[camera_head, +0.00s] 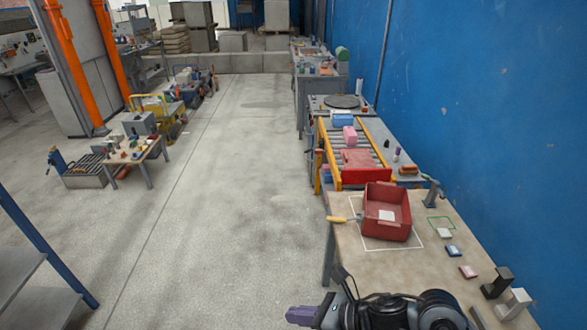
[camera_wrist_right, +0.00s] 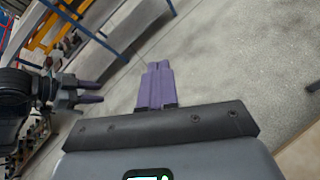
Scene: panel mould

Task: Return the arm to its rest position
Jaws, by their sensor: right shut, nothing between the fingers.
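My right gripper (camera_head: 302,315) shows at the bottom of the head view, with purple fingers pointing left, off the workbench's near left side. In the right wrist view its purple fingers (camera_wrist_right: 158,84) lie side by side, shut and empty, above bare concrete floor. My left gripper (camera_wrist_right: 91,92) shows at the left of the right wrist view. Its two purple fingers stand apart with a gap and nothing visible between them. The left gripper is outside the head view.
A red bin (camera_head: 386,222) stands on the workbench (camera_head: 375,262) inside a white outline, with a yellow-handled tool (camera_head: 342,219) beside it. A roller conveyor (camera_head: 378,138) lies beyond. Blue-framed shelving (camera_head: 45,250) is at the left. The floor aisle (camera_head: 230,190) is clear.

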